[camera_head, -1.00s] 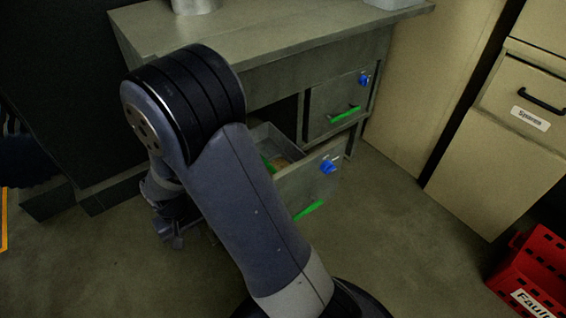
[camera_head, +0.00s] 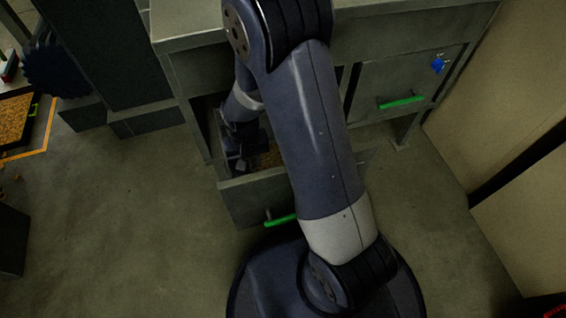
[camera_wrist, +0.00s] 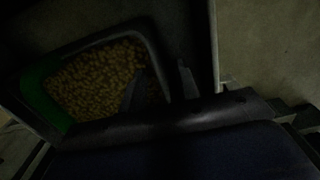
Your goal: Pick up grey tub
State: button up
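The grey tub (camera_wrist: 154,48) sits in the open drawer (camera_head: 252,199), filled with yellowish pellets and with a green patch on its left side in the wrist view. In the head view only some brownish contents show beside my arm; the tub's walls are mostly hidden. My gripper (camera_wrist: 161,70) is down in the drawer, also seen in the head view (camera_head: 240,150). Its fingers are apart, one over the pellets inside the tub and one outside its right wall. The wrist view is dark, so I cannot tell if they touch the wall.
The drawer has a green handle (camera_head: 281,220). A shut drawer (camera_head: 408,85) with a green handle and blue tag is to the right under the workbench (camera_head: 205,35). Tan cabinets (camera_head: 500,120) stand at the right.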

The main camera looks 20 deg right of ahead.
notch_tip(320, 180, down, 5)
jog(key=b, duration=0.2)
jog(key=shift+d+b, duration=0.1)
jog(key=shift+b, duration=0.2)
jog(key=shift+c, duration=0.2)
grip_shut()
